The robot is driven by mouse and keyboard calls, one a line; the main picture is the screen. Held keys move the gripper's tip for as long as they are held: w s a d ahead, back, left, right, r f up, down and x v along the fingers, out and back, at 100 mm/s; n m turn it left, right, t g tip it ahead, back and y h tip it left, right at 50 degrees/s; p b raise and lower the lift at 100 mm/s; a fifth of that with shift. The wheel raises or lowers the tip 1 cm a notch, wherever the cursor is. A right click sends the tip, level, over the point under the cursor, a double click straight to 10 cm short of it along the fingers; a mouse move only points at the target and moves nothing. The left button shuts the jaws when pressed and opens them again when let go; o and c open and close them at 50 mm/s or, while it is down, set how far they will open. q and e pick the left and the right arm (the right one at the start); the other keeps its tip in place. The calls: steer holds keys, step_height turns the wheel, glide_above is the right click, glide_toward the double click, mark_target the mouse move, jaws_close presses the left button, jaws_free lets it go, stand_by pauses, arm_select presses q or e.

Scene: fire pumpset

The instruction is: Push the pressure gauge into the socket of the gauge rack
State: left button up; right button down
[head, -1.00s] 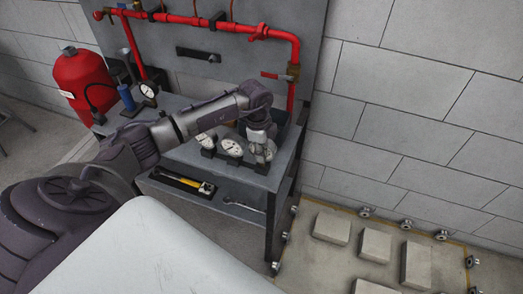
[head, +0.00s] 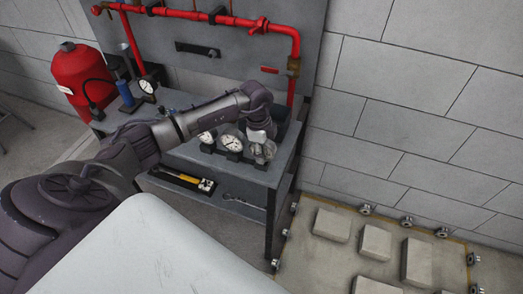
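The gauge rack (head: 233,156) is a row of dark blocks near the front right of the grey workbench. Two white-faced gauges, a middle one (head: 232,143) and a left one (head: 207,137), sit upright in it. My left gripper (head: 263,153) points down at the rack's right end, just right of the middle gauge. Its fingers are small and blend with pale shapes there, so I cannot make out a gauge between them or how far apart they are. The socket under it is mostly hidden. My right gripper is out of view.
Another gauge (head: 147,86) stands at the bench's back left, near a blue bottle (head: 126,93) and a red extinguisher (head: 82,77). Red pipes (head: 200,19) run along the back panel. A yellow-handled tool (head: 190,179) lies on the lower shelf. Bench top behind my forearm is partly hidden.

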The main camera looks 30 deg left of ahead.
arm_select(q)
steer(key=shift+o, duration=0.5)
steer(key=r, duration=0.8)
steer(key=a+r, duration=0.1)
steer(key=r, duration=0.3)
steer(key=shift+s+a, duration=0.1)
steer(key=shift+s, duration=0.2)
